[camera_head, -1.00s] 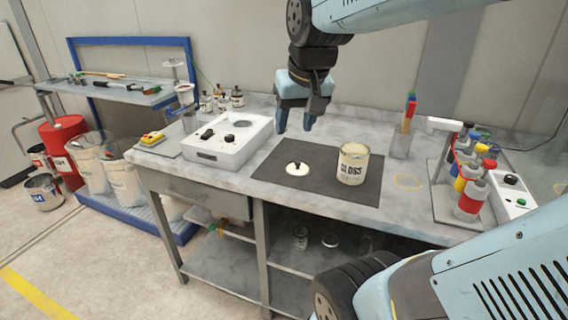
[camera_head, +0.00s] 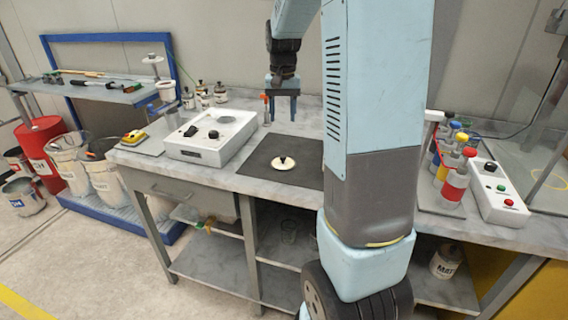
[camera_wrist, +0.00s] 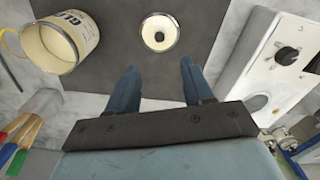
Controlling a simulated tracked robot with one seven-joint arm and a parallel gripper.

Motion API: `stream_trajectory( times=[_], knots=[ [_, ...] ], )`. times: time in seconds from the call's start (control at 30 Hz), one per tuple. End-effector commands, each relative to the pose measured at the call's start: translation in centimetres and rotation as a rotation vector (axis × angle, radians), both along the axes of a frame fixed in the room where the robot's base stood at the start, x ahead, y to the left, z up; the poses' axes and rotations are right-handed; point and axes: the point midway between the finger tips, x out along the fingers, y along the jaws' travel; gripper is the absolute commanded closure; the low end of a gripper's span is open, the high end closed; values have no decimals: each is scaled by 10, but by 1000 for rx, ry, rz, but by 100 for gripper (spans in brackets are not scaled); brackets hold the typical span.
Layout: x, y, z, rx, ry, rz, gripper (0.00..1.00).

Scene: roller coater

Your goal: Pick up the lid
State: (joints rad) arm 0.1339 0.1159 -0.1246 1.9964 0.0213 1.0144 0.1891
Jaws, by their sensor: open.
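The lid (camera_head: 283,163) is a small cream disc with a dark round knob. It lies flat on the dark mat (camera_head: 262,157) on the bench. In the wrist view the lid (camera_wrist: 160,32) is beyond my fingertips, near the top edge. My gripper (camera_head: 281,119) is open and empty, pointing down above the back of the mat, behind the lid. In the wrist view its blue fingers (camera_wrist: 158,72) are spread apart, not touching the lid. The cream GLOSS can (camera_wrist: 62,42) stands on the mat beside the lid; my arm hides it in the head view.
A white control box (camera_head: 212,138) with knobs stands left of the mat. It also shows at the right of the wrist view (camera_wrist: 270,60). A cup of coloured-handled tools (camera_wrist: 38,112) is near the gripper. A bottle rack (camera_head: 452,185) and a button box (camera_head: 497,190) stand right.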

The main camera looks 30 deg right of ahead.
Motion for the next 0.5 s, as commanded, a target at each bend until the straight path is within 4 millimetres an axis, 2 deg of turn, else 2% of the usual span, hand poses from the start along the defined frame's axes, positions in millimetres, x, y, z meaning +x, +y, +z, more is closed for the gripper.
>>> stream_trajectory(
  times=[0.27, 0.5],
  knots=[
    [8, -6, -23, 1, 20, -16, 49],
    [8, -6, -65, 1, 20, -15, 49]
  ],
)
